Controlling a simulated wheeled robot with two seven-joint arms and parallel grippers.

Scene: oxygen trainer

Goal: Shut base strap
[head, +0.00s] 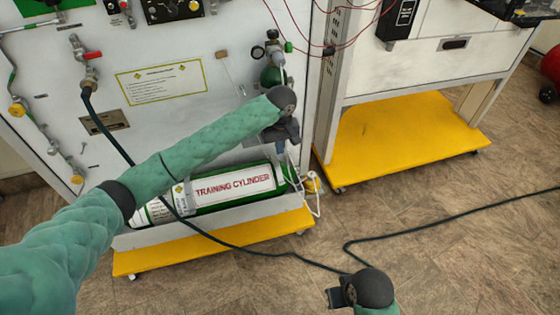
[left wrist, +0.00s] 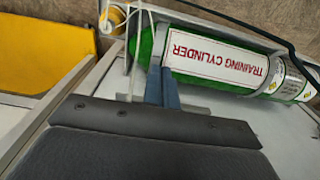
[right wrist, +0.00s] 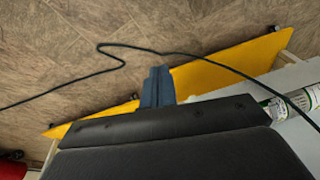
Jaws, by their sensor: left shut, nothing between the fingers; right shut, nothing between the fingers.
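The green and white training cylinder (head: 234,184) lies on its side in a grey tray (head: 225,211) low on the panel's front. It also shows in the left wrist view (left wrist: 217,58). Thin white strap-like pieces (head: 313,191) stand at its right end; I cannot tell which is the base strap or whether it is closed. In the left wrist view, pale strips (left wrist: 133,50) show beside the cylinder's end. My left gripper (head: 292,150) is shut and empty above that end. My right gripper (head: 335,297) is shut and empty over the floor, away from the cylinder; its fingers (right wrist: 157,86) show in the right wrist view.
A dark hose (head: 240,247) runs from the panel valve across the cylinder and over the floor. A yellow base shelf (head: 215,243) is under the tray. A second cart with a yellow shelf (head: 400,125) stands right. The floor (head: 450,240) at right is mostly clear.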

